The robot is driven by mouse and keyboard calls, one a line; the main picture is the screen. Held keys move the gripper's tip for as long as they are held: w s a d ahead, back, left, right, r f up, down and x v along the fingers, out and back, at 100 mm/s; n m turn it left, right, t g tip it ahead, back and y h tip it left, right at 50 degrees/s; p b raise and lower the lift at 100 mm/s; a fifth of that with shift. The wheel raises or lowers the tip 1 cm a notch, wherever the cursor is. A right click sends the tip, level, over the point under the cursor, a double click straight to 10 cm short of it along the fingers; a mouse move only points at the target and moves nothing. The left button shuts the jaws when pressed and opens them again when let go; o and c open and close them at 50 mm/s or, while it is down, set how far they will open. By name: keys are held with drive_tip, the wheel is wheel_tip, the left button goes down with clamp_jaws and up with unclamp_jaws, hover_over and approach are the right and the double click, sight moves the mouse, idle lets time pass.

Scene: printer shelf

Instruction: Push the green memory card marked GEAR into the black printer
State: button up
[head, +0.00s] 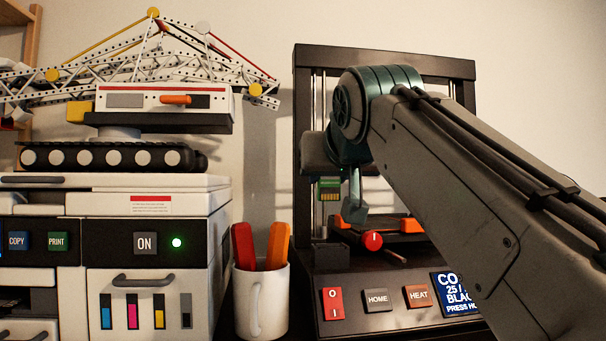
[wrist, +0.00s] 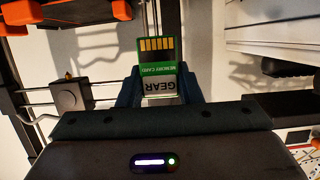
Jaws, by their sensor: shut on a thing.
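The green memory card (wrist: 157,68) is held between the fingers of my gripper (wrist: 158,88) in the wrist view. Its white label reads GEAR, and its gold contacts point away from the gripper. In the head view the card (head: 329,188) shows small, contacts down, in front of the left side of the black printer (head: 385,58). My gripper (head: 330,178) there is mostly hidden by my own arm. The card is above the printer's front panel and apart from it. I cannot make out the card slot.
The printer has a red knob (head: 373,240), an orange-and-black bed (head: 408,225) and a front panel with buttons such as HOME (head: 377,300). A white mug (head: 261,300) with orange and red tools stands left of it. A white office printer (head: 150,205) carries a crane model (head: 165,110).

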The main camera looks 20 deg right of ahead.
drive_tip(key=shift+s+f+b, duration=0.1)
drive_tip(key=shift+f+b, duration=0.4)
drive_tip(key=shift+b, duration=0.05)
wheel_tip(320, 180, down, 5)
drive_tip(key=b, duration=0.4)
drive_tip(key=shift+r, duration=0.1)
drive_tip(key=shift+f+b, duration=2)
drive_tip(key=shift+b, duration=0.1)
idle(1.0)
drive_tip(key=o, duration=1)
drive_tip(key=shift+s, duration=0.1)
drive_tip(key=b+v, duration=0.1)
drive_tip(key=v, duration=1.2)
drive_tip(key=shift+s+a+r, duration=0.1)
drive_tip(key=shift+s+r, duration=0.05)
drive_tip(key=shift+s, duration=0.15)
drive_tip(key=shift+a, duration=0.1)
